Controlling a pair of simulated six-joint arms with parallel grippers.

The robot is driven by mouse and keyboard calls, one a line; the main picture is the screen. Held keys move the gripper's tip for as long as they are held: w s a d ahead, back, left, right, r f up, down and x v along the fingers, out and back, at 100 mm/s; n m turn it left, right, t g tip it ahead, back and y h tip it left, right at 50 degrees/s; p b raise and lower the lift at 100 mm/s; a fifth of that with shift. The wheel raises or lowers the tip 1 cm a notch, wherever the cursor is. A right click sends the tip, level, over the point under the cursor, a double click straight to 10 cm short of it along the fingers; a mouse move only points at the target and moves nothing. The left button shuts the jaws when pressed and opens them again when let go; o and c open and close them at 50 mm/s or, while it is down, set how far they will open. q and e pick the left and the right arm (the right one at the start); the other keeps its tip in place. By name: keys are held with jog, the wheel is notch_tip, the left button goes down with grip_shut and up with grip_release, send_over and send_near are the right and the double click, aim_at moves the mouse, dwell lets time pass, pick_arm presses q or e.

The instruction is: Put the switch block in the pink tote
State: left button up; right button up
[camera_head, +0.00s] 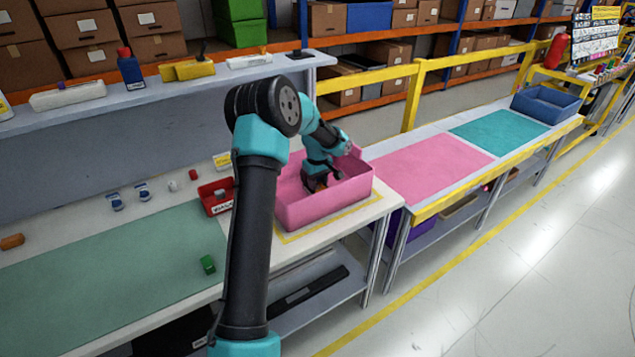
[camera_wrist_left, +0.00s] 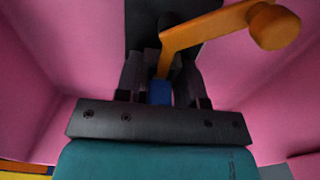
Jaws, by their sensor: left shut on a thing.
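The pink tote (camera_head: 335,195) stands on the near bench, right of centre in the head view. Its pink walls (camera_wrist_left: 60,55) surround my gripper in the left wrist view. My left gripper (camera_head: 314,184) is down inside the tote. In the left wrist view my left gripper (camera_wrist_left: 160,85) is shut on the switch block, a dark piece with an orange lever (camera_wrist_left: 205,30) ending in a round knob. A small blue part (camera_wrist_left: 160,93) shows between the fingers. The tote wall and my arm hide most of the block in the head view. Whether it touches the floor cannot be told. My right gripper is not in view.
A red bin (camera_head: 216,197) stands left of the tote, partly behind my left arm. A pink mat (camera_head: 430,165) and a blue crate (camera_head: 546,102) are to the right.

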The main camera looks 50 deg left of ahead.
pick_arm(q)
jog(key=o, duration=1)
jog(key=shift+f, duration=0.1)
notch_tip(320, 180, up, 12)
jog(key=shift+r, duration=0.15)
jog(key=shift+d, duration=0.1)
dwell(0.6)
